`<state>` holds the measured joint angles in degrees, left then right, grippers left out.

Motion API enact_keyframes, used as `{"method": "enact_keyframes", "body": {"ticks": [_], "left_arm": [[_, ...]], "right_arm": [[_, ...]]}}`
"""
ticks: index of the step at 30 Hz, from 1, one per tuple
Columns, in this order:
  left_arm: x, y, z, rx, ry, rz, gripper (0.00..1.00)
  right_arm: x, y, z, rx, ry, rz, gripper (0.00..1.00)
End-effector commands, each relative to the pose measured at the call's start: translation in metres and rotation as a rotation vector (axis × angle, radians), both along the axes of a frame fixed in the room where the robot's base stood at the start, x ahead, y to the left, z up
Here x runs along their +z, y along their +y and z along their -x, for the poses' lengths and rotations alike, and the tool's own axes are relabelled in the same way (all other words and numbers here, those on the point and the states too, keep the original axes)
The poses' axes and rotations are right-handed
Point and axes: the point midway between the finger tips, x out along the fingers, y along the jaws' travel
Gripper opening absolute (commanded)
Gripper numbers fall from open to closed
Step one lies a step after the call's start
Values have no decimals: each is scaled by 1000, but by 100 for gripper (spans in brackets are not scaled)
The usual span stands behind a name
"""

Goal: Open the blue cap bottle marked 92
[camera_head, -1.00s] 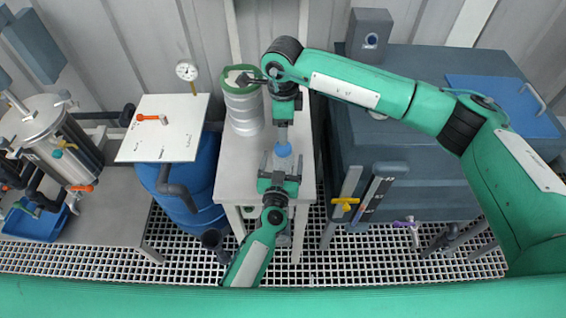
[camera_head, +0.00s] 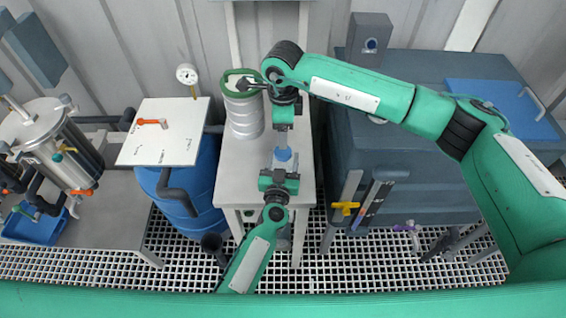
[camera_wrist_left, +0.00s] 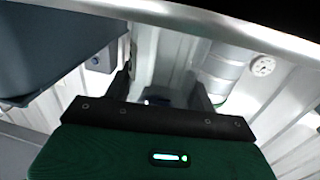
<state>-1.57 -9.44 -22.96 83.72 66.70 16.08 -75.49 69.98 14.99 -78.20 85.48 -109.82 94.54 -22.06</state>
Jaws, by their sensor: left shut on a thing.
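A bottle with a blue cap (camera_head: 283,155) stands between my two hands above the grey bench in the head view; its marking is too small to read. My left gripper (camera_head: 282,164) comes up from below and is shut on the bottle, with a finger on each side of it. In the left wrist view the two fingers (camera_wrist_left: 162,95) are apart, with a dim bluish shape between them. My right gripper (camera_head: 282,140) points down toward the cap from the far side. Its fingertips are too small to tell whether they touch the cap or are open.
The grey bench (camera_head: 232,178) carries a metal cylinder with a green rim (camera_head: 244,118) left of my right wrist. A blue drum (camera_head: 195,200) with a white board (camera_head: 165,130) is to the left. A large dark tank (camera_head: 400,160) is to the right.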

Motion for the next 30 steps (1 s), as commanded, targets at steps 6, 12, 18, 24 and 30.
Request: {"method": "enact_keyframes", "body": {"ticks": [6, 12, 18, 24, 30], "left_arm": [[0, 0, 0, 0, 0, 0, 0], [0, 0, 0, 0, 0, 0, 0], [0, 0, 0, 0, 0, 0, 0], [0, 0, 0, 0, 0, 0, 0], [0, 0, 0, 0, 0, 0, 0]], "right_arm": [[0, 0, 0, -142, 0, -1, 63], [0, 1, 0, -454, 1, -1, 63], [0, 1, 0, -786, 0, 0, 63], [0, 1, 0, -1120, 1, -1, 63], [0, 1, 0, -1452, 1, -1, 63]]}}
